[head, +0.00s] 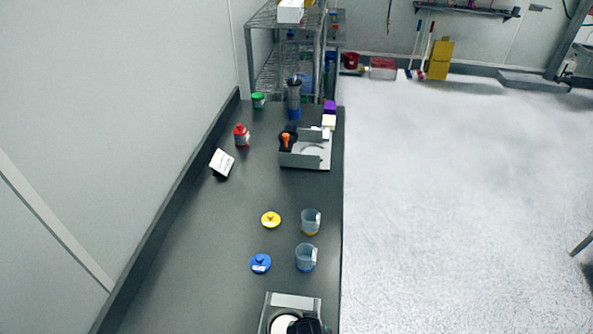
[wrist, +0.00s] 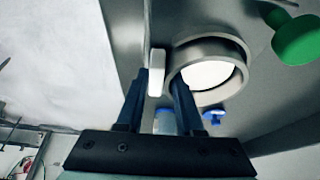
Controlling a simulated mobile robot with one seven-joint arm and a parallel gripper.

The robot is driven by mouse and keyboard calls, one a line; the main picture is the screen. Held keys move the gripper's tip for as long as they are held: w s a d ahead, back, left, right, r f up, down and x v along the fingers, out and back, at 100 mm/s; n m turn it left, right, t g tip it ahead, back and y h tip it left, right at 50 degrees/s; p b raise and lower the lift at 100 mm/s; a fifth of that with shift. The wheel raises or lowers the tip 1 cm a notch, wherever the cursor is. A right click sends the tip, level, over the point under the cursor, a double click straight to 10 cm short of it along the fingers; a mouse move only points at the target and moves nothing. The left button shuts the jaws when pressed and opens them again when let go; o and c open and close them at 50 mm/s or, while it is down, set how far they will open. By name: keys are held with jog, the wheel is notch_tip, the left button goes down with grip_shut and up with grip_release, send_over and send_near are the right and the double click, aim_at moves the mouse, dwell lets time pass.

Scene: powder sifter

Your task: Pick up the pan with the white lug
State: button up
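The pan (wrist: 212,47) is a round metal ring with a bright white inside, beside my gripper's fingertips in the wrist view. Its white lug (wrist: 156,72) stands between the two fingers of my gripper (wrist: 161,82). The fingers are apart, with a visible gap between the lug and the right finger. In the head view, a white round part of the pan (head: 283,324) shows at the bottom edge on a silver-grey unit (head: 293,301). A black shape beside it seems to be my gripper, which hides part of the pan.
A green-handled thing (wrist: 299,40) is close to the pan. Another silver unit (head: 312,160) is beyond. Open floor lies right.

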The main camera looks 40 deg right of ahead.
grip_shut()
jog(key=shift+r, duration=0.15)
